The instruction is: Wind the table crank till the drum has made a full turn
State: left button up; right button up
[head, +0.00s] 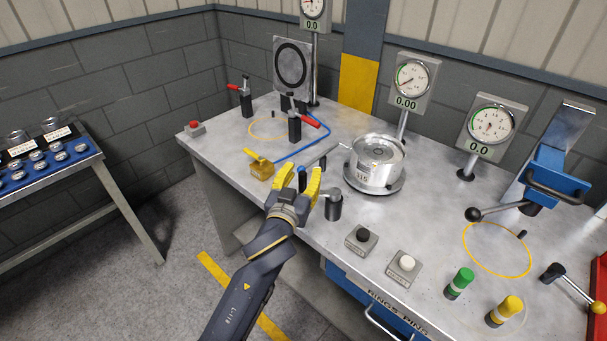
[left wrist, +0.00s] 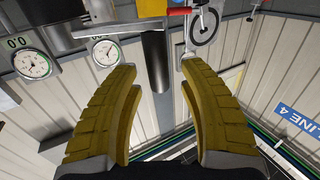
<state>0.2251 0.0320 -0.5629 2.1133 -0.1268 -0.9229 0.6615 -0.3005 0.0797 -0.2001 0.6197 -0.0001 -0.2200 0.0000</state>
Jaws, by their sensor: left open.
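The drum (head: 375,168) is a silver cylinder on a round base on the bench, with a label reading about 315 facing me. The crank (head: 333,206) has a dark upright hub near the bench's front edge, left of the drum, and a short metal arm on top. A dark blue grip (head: 302,179) stands at its left. My left gripper (head: 301,177) is open, its yellow fingers on either side of that grip; contact cannot be told. The left wrist view shows the spread fingers (left wrist: 145,110) with nothing clearly between them. My right gripper is out of view.
Black (head: 361,239) and white (head: 404,267) push buttons sit right of the crank along the front edge. Dial gauges (head: 410,80) stand behind the drum.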

pick_arm(q)
jog(key=shift+c, duration=0.4)
grip_shut()
jog(key=shift+s, duration=0.15)
